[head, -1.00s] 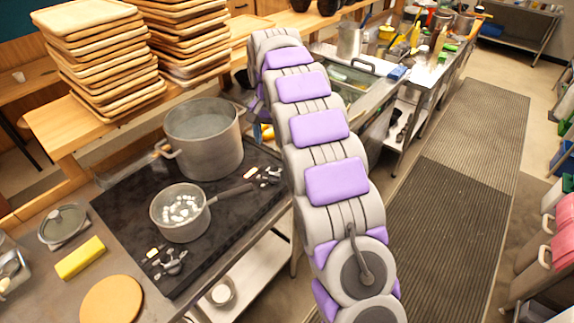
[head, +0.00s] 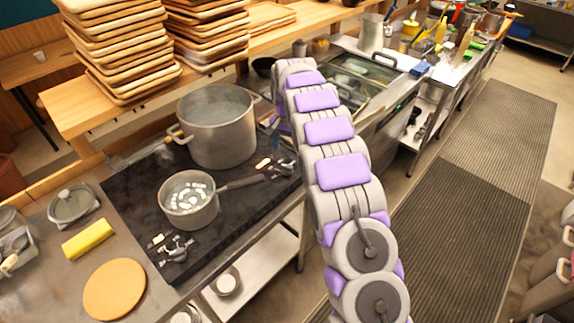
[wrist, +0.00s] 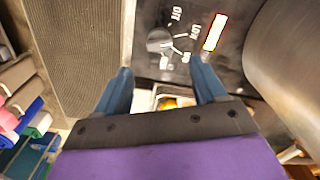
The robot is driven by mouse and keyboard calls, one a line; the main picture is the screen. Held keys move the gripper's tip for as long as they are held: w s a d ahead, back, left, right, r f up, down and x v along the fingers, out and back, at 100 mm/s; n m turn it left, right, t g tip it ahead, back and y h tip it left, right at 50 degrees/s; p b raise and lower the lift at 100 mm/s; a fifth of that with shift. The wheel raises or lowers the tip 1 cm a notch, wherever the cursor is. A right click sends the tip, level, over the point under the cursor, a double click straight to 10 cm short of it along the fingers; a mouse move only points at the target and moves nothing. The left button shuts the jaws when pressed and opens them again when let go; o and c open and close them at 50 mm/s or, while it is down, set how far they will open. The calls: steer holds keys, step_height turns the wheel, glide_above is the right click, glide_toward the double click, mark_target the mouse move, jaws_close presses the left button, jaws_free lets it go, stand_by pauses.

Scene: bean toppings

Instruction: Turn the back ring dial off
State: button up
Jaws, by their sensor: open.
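The back ring dial (head: 282,167) sits at the right edge of the black stove top (head: 130,190), beside the large pot (head: 218,128). In the wrist view the grey dial (wrist: 160,41) shows with white markings, including OFF and LOW. A white rectangle with an orange-red edge (wrist: 215,32) is next to it. I cannot tell exactly which marking the dial points to. My gripper (wrist: 163,78) is open and empty, its blue fingers spread on either side below the dial in the picture, apart from it. In the head view my arm largely hides the gripper.
A saucepan with white pieces in liquid (head: 188,198) stands on the front ring, its handle reaching toward the back dial. The front dial (head: 176,250) is nearer. The large pot's wall (wrist: 285,55) is close on the right in the wrist view. The floor mat (head: 430,220) is clear.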

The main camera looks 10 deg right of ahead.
mark_target(287, 166)
step_height(287, 166, down, 8)
steer(key=shift+f+b, duration=0.25)
steer(key=shift+b, duration=0.45)
steer(key=shift+c, duration=0.3)
steer(key=c, duration=1)
steer(key=shift+r, duration=0.1)
steer(key=shift+n+p, duration=0.4)
steer(key=shift+p, duration=0.1)
steer(key=n+p, duration=0.3)
steer(key=shift+r+n, duration=0.1)
steer(key=shift+n, duration=0.3)
steer(key=shift+w+n+p, duration=0.1)
steer(key=shift+n+p, duration=1.3)
steer(key=shift+n, duration=0.8)
